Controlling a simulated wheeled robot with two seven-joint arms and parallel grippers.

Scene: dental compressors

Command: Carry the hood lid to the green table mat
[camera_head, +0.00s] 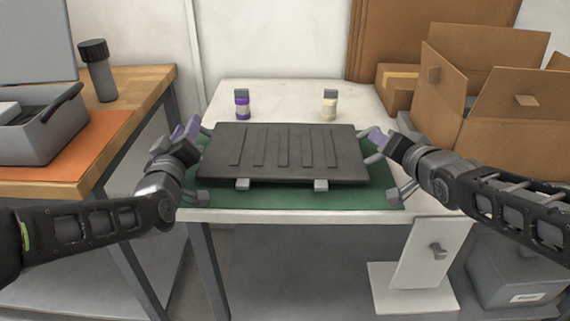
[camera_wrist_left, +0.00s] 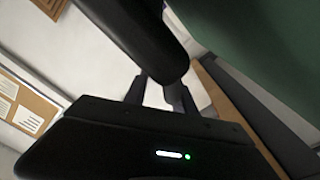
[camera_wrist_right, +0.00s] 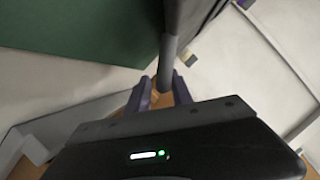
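The hood lid (camera_head: 285,150) is a dark grey ribbed panel, roughly level over the green table mat (camera_head: 300,198) on the white table. Whether it touches the mat or hangs slightly above is unclear. My left gripper (camera_head: 193,130) is at its left side; in the left wrist view, a dark rounded lid part (camera_wrist_left: 150,40) sits between the fingers (camera_wrist_left: 158,95). My right gripper (camera_head: 378,137) is at its right side; in the right wrist view, its fingers (camera_wrist_right: 160,95) close around a grey bar (camera_wrist_right: 167,65) of the lid. The lid hides most of the mat.
A purple-banded jar (camera_head: 242,107) and a cream-banded jar (camera_head: 329,108) stand behind the lid. Small grey blocks (camera_head: 242,184) show along its front edge. Open cardboard boxes (camera_head: 500,100) are at right. A wooden bench (camera_head: 130,95) with a grey bin (camera_head: 45,130) is at left.

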